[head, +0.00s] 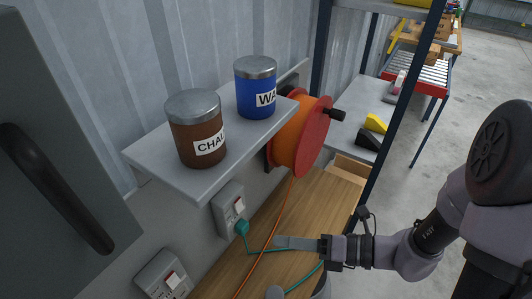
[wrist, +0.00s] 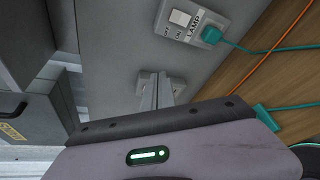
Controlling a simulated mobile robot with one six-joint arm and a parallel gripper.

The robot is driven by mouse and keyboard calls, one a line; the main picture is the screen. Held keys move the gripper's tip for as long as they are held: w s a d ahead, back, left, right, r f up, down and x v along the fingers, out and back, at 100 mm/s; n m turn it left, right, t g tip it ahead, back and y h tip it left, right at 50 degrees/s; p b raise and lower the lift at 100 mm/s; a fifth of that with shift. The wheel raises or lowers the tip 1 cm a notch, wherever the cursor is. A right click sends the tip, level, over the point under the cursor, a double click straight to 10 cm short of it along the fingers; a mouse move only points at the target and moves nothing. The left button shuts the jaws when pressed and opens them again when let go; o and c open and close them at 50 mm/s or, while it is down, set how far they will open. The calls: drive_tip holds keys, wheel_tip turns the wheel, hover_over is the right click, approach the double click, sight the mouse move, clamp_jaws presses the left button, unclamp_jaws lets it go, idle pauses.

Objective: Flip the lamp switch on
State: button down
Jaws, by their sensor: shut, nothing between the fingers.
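The lamp switch is a white rocker (wrist: 180,18) on a grey wall plate labelled LAMP, with small ON and OFF marks, at the top of the wrist view. A teal plug (wrist: 211,35) sits in the socket beside it. In the head view, a wall plate (head: 228,204) with a similar switch and a teal plug (head: 241,228) is under the shelf. My gripper (head: 281,242) is shut and empty, to the right of that plate and apart from it. Its fingers (wrist: 159,82) show below the LAMP plate in the wrist view. I cannot tell which way the rocker is set.
A second switch plate (head: 164,276) is at the lower left. A shelf (head: 146,152) above holds a brown tin (head: 196,130) and a blue tin (head: 255,88). An orange cable reel (head: 300,137) hangs to the right. Orange and teal cables cross the wooden bench (head: 325,205).

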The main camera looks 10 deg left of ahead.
sight(241, 210)
drive_tip(key=w+d+f+m+t, duration=0.2)
drive_tip(key=w+f+m+t, duration=0.2)
drive_tip(key=m, duration=0.5)
drive_tip(key=shift+w+f+t, duration=0.4)
drive_tip(key=shift+f, duration=0.1)
drive_tip(key=b+x, duration=0.3)
drive_tip(key=x, duration=0.9)
drive_tip(key=shift+a+f, duration=0.1)
drive_tip(key=shift+a, duration=0.25)
drive_tip(key=shift+w+a, duration=0.35)
drive_tip(key=shift+a, duration=0.2)
drive_tip(key=shift+a, duration=0.15)
